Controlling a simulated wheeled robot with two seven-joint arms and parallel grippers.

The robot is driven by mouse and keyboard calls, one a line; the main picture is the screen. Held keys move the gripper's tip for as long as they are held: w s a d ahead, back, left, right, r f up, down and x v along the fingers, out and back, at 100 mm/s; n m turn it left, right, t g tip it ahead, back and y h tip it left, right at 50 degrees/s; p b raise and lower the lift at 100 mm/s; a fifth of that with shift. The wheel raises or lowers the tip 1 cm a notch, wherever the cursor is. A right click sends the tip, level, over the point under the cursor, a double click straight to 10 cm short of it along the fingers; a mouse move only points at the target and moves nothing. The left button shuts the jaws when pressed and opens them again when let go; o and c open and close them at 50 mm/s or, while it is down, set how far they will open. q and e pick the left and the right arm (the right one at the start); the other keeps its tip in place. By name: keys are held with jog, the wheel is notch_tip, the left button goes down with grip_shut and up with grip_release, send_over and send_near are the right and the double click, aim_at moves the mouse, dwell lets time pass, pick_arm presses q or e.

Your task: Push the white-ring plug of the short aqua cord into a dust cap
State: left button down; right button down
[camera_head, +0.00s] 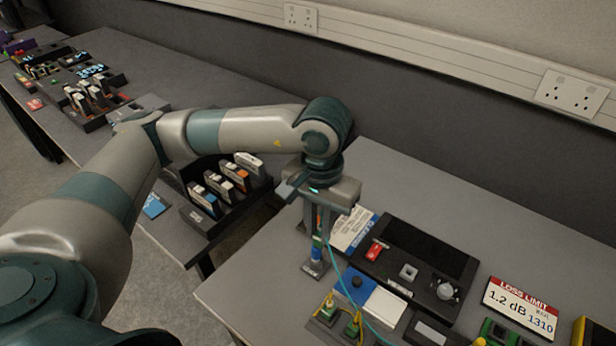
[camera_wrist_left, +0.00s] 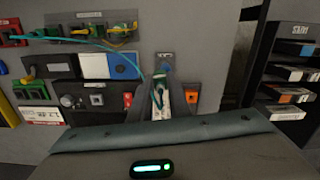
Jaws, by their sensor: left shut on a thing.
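My left gripper (camera_head: 318,238) points down over the near left part of the right table. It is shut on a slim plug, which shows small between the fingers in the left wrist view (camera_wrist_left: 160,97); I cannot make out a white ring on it. The aqua cord (camera_head: 332,262) runs from the fingers down to the right, and also shows in the left wrist view (camera_wrist_left: 100,43). Just below the fingertips is a small grey block (camera_head: 315,269) with a blue piece on it; whether plug and blue piece touch cannot be told. My right gripper is out of view.
A blue and white box (camera_head: 383,308) and green holders with yellow leads (camera_head: 352,325) stand close to the right. Behind are a dark instrument tray (camera_head: 425,250) and a loss limit sign (camera_head: 520,308). A module rack (camera_head: 225,190) stands on the left table, across a gap.

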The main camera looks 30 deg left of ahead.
pick_arm(q)
jog(key=shift+d, duration=0.1)
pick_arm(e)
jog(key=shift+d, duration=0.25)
